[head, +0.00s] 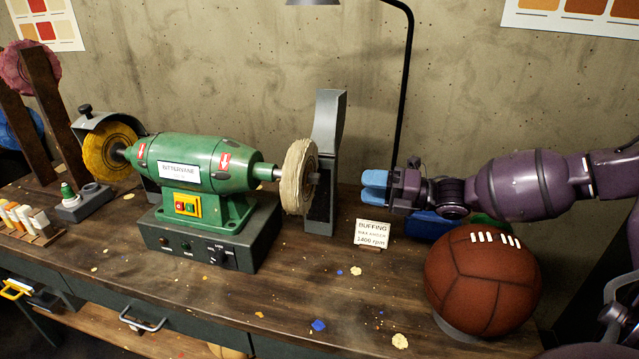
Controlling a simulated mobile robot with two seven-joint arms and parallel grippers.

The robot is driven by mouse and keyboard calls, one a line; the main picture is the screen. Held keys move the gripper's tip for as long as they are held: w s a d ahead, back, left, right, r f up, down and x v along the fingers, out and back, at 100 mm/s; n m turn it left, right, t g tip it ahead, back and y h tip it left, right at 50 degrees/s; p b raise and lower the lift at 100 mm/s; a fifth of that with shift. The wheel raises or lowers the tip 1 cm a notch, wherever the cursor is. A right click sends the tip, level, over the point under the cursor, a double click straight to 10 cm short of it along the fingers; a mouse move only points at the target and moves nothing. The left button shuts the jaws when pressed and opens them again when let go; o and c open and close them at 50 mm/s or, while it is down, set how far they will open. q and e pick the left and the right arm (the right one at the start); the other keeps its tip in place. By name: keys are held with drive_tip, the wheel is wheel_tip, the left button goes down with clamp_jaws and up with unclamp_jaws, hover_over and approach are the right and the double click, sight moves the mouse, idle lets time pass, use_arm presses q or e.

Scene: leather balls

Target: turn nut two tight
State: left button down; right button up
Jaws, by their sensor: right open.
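A green buffing machine (195,165) stands on a dark base on the workbench. A cream buffing wheel (299,177) is on its right shaft and a yellow wheel (107,150) on its left shaft. A small dark shaft end (316,179) shows just right of the cream wheel; I cannot make out a nut there clearly, nor how tight it is. My right gripper (375,186), with blue fingertips, comes in from the right and points left at about that height. It is open and empty, apart from the shaft end. My left gripper is not in view.
A grey upright guard (326,150) stands behind the shaft end. A small buffing sign (371,234) stands below my right gripper. A brown leather ball (482,280) sits at the right on a ring. A black lamp pole (404,90) rises behind. The bench front is mostly clear, with scraps.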

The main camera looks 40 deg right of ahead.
sight(315, 179)
drive_tip(key=b+x, duration=0.2)
drive_tip(key=x, duration=0.9)
drive_tip(key=shift+f+b, duration=0.2)
drive_tip(key=shift+b, duration=0.1)
drive_tip(key=shift+s, duration=0.1)
drive_tip(key=c, duration=0.9)
